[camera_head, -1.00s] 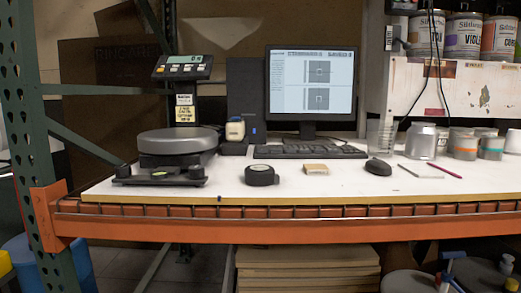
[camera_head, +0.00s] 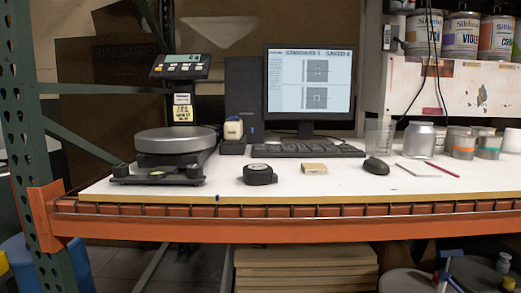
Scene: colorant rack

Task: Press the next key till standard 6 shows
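A black mouse (camera_head: 376,166) lies to the right of the keyboard. A scale (camera_head: 176,140) with a round grey pan stands at the left, its display and button panel (camera_head: 181,67) on a post behind it. Which key the task means cannot be told. Neither of my grippers shows in this view.
A black round tape measure (camera_head: 259,174), a tan block (camera_head: 314,168) and a red pencil (camera_head: 442,170) lie near the front. A grey can (camera_head: 419,141) and several tins stand at the right. An orange beam (camera_head: 300,229) runs along the front edge.

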